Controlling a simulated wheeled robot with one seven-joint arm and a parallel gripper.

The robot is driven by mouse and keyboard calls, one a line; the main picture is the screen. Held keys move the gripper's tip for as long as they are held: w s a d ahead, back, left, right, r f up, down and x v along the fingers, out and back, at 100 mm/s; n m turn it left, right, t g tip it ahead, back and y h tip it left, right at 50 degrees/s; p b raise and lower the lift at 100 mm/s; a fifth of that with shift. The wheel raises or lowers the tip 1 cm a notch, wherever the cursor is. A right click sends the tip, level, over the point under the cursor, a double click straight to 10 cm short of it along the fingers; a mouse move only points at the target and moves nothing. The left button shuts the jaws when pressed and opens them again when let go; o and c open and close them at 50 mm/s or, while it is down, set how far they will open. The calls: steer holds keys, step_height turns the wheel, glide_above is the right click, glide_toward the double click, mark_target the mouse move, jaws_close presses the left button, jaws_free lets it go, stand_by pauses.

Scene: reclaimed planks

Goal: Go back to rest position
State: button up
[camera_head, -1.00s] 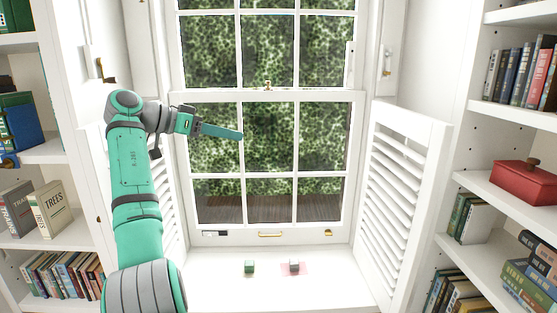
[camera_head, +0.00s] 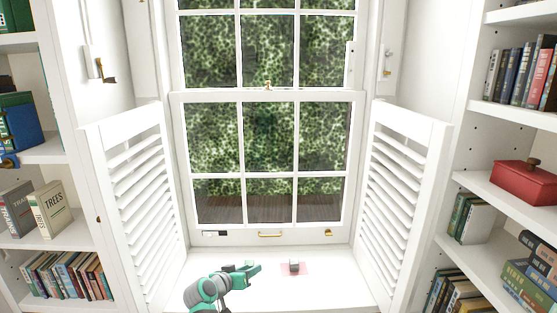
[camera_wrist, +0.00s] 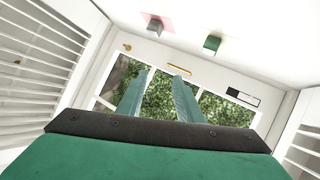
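My gripper (camera_head: 256,268) is low over the window sill in the head view, left of the middle, its fingers pointing right. In the wrist view my gripper (camera_wrist: 160,78) shows two teal fingers spread apart, with only the window between them and nothing held. A small green cube (camera_wrist: 212,43) sits on the sill in the wrist view, apart from the fingers. In the head view the cube is mostly or wholly hidden by my gripper. A small grey cube (camera_head: 294,266) stands on a pink square (camera_head: 307,270); it also shows in the wrist view (camera_wrist: 155,26).
Louvred shutters stand open at left (camera_head: 137,205) and right (camera_head: 396,205) of the closed window (camera_head: 268,178). Bookshelves flank both sides, with a red box (camera_head: 525,182) at right. The sill (camera_head: 335,290) is clear to the right of the pink square.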

steer(key=s+d+f+n+y, duration=0.2)
steer(key=s+d+f+y, duration=0.15)
steer(key=s+f, duration=1.25)
steer(key=s+d+f+n+t+y, duration=0.15)
steer(key=s+f, duration=0.25)
steer(key=s, duration=0.4)
steer(key=s+d+f+y, duration=0.1)
steer(key=s+d+f, duration=0.1)
steer(key=s+f, duration=0.5)
steer(key=s+d+f+v, duration=0.1)
steer(key=d+f+v, duration=0.1)
steer(key=v, duration=2.1)
steer(key=s+d+r+m+t, duration=0.1)
steer(key=s+r+m+t, duration=0.1)
steer(key=s+r, duration=1.1)
steer(key=shift+s+d+r, duration=0.25)
steer(key=shift+d+r, duration=0.1)
steer(key=shift+r, duration=0.45)
steer(key=shift+t, duration=0.25)
